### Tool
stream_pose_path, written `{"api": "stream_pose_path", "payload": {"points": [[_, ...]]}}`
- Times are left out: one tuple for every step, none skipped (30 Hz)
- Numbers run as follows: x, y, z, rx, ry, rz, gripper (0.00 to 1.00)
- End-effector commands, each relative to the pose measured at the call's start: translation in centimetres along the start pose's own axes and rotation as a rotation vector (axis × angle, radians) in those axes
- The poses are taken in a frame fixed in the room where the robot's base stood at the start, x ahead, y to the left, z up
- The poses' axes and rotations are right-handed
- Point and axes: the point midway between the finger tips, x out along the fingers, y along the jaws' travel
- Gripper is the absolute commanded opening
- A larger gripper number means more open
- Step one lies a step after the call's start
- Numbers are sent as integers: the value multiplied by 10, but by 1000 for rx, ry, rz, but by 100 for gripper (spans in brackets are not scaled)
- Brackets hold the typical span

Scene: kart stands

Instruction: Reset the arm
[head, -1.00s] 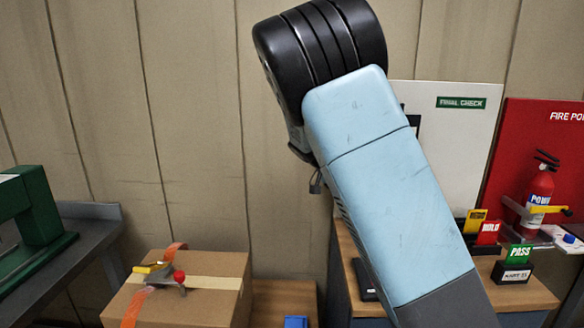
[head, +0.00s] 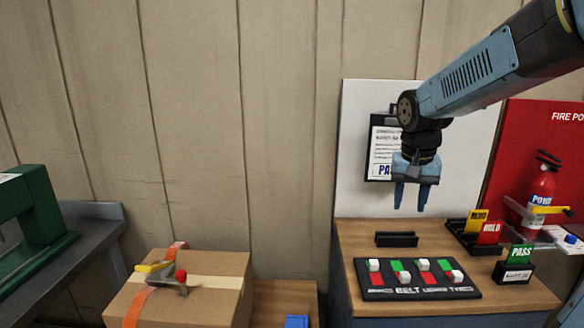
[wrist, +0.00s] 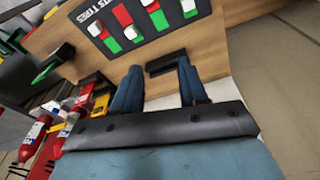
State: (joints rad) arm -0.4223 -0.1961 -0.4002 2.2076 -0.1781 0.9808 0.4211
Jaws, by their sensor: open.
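My gripper (head: 411,196) is open and empty in the head view. It points down above the back of the wooden table, in front of the white board. Its two blue fingers also show in the wrist view (wrist: 158,88), spread apart with nothing between them. My arm reaches in from the upper right of the head view.
Below stand a black holder (head: 397,239) and a black switch panel (head: 415,280) with several white toggles. To the right are coloured cards (head: 488,232), a green PASS card (head: 520,254) and a fire extinguisher (head: 541,187). A cardboard box (head: 225,285) sits left.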

Motion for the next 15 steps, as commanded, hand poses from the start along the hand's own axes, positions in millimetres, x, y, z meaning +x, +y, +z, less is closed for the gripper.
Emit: {"api": "stream_pose_path", "payload": {"points": [[-8, 6, 10, -11, 17, -26, 43], [-12, 8, 16, -22, 27, -39, 43], [-17, 11, 24, -37, 40, -55, 43], [-20, 13, 29, -47, 50, -67, 43], [-24, 15, 35, -58, 61, -78, 43], [-29, 18, 43, -73, 76, -90, 43], [-32, 19, 50, -84, 88, -99, 43], [-35, 21, 56, -95, 100, -107, 43], [-39, 22, 64, -111, 117, -117, 43], [-42, 24, 70, -121, 131, -123, 43], [-45, 25, 76, -134, 145, -128, 43], [-48, 26, 85, -148, 164, -134, 43], [-51, 27, 91, -160, 178, -138, 43], [-53, 28, 97, -171, 192, -141, 43], [-56, 30, 106, -187, 212, -142, 43]]}}
